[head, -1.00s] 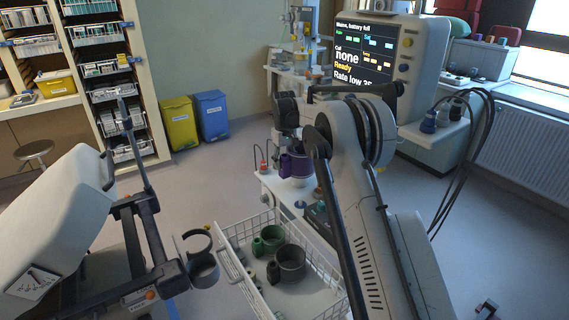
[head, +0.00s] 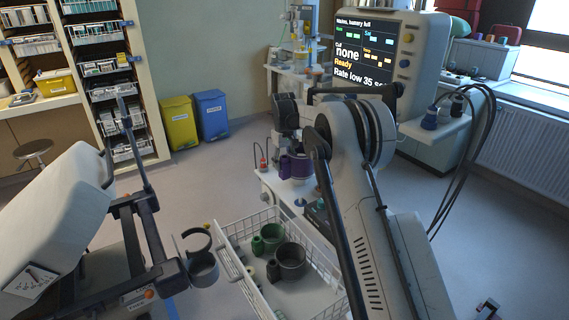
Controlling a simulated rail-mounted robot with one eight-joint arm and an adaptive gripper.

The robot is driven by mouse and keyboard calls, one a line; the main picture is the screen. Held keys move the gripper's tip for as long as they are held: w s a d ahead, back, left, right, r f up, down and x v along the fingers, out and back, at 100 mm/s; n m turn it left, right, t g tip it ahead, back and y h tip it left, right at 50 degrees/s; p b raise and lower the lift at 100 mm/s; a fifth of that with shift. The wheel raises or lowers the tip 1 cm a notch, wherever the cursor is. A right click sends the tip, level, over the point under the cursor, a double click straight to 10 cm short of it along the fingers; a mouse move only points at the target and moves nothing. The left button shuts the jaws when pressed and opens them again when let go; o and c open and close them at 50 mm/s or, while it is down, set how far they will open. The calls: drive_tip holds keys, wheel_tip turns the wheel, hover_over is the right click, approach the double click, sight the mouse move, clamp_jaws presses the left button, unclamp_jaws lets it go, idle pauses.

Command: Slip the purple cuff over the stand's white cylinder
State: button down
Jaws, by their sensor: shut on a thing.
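The purple cuff (head: 296,167) is a short ring with a small tab on its left side. It is at the far end of my arm, over the small white bench. My gripper (head: 297,151) is shut on it from above, and my arm partly hides its right side. I cannot make out the stand's white cylinder clearly; the cuff and gripper cover that spot. I cannot tell whether the cuff is around the cylinder or above it.
A white wire basket (head: 243,273) with green and dark grey cuffs stands in front. A stretcher (head: 65,205) with a grey ring holder (head: 203,268) is at left. A monitor (head: 378,55) stands behind my arm. Black cables (head: 470,160) hang at right.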

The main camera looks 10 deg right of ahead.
drive_tip(key=shift+r, duration=0.75)
drive_tip(key=shift+f, duration=0.15)
idle(1.8)
drive_tip(key=shift+f+b, duration=0.65)
drive_tip(key=shift+f, duration=0.1)
drive_tip(key=shift+r, duration=0.25)
drive_tip(key=shift+r+p, duration=0.3)
drive_tip(key=shift+r, duration=0.3)
drive_tip(key=c, duration=1.1)
unclamp_jaws()
